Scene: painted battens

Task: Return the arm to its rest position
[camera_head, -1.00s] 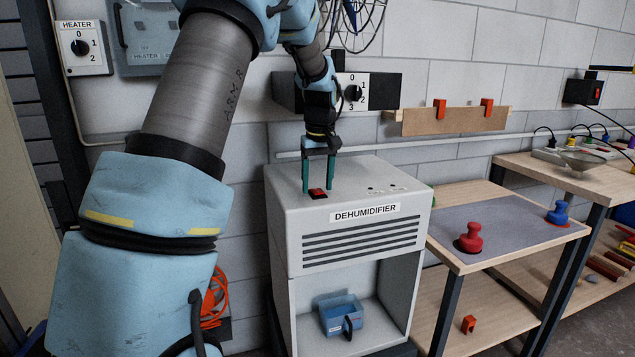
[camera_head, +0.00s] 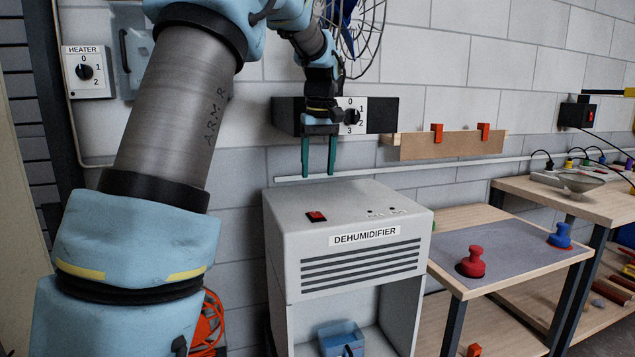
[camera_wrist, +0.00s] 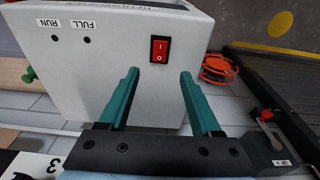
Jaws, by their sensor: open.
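My gripper (camera_head: 318,157) is open and empty, its two green fingers pointing down. It hangs above the back part of the white dehumidifier's top, apart from it. The dehumidifier (camera_head: 292,254) stands below and carries a red rocker switch (camera_head: 316,216) on its top. In the wrist view the fingers of my gripper (camera_wrist: 158,85) show, with the red switch (camera_wrist: 160,49) beyond them, marked I and O. My arm fills the left of the head view and hides part of the wall.
A blue water container (camera_head: 341,338) sits in the dehumidifier's lower bay. A dial box (camera_head: 383,115) is on the wall behind my gripper. A table with a red knob-shaped piece (camera_head: 472,262) and a blue one (camera_head: 560,236) stands right. An orange cable (camera_head: 208,325) hangs lower left.

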